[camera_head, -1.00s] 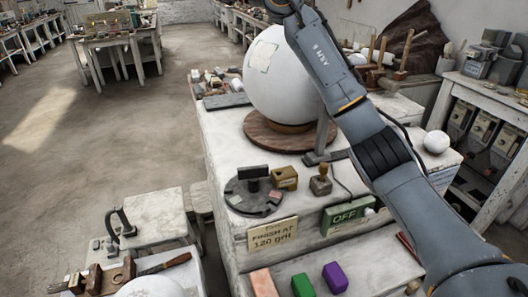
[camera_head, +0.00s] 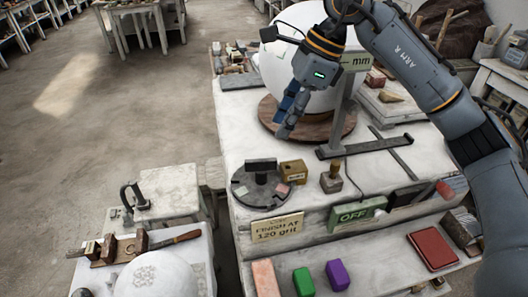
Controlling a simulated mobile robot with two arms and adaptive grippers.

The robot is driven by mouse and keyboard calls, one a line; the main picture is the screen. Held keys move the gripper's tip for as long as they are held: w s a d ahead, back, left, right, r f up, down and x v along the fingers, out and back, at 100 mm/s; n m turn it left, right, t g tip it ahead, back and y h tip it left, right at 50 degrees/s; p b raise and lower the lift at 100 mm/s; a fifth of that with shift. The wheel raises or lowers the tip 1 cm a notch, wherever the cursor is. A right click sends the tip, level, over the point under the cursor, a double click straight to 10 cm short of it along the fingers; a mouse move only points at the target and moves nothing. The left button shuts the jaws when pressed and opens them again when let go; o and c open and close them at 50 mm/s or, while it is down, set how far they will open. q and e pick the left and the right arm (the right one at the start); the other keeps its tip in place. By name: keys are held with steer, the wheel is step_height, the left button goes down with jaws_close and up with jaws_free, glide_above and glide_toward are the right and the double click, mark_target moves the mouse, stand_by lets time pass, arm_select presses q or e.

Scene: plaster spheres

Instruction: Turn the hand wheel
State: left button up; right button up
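I cannot make out a clear hand wheel. A large white plaster sphere (camera_head: 282,68) sits on a round brown wooden turntable (camera_head: 300,124) on the white bench. A dark round disc (camera_head: 241,188) with an upright black block and small coloured pieces lies nearer the front edge. My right gripper (camera_head: 285,122) hangs in front of the sphere, pointing down above the turntable. Its blue-grey fingers are seen side-on and overlap, so their opening is unclear. I see nothing held. My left gripper is out of view.
A measuring stand (camera_head: 341,125) marked "mm" stands right of the sphere. A green OFF switch box (camera_head: 357,213) is on the bench front, with a red-ended part (camera_head: 445,190) to its right. Green (camera_head: 303,281) and purple (camera_head: 337,275) blocks lie on the lower ledge.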

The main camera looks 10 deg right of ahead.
mark_target(262, 159)
steer(key=p+x, duration=0.3)
steer(key=x, duration=0.6)
steer(key=shift+f, duration=0.25)
steer(key=shift+w+a+f, duration=0.15)
steer(key=shift+a+f, duration=0.1)
steer(key=shift+f, duration=0.35)
jaws_close()
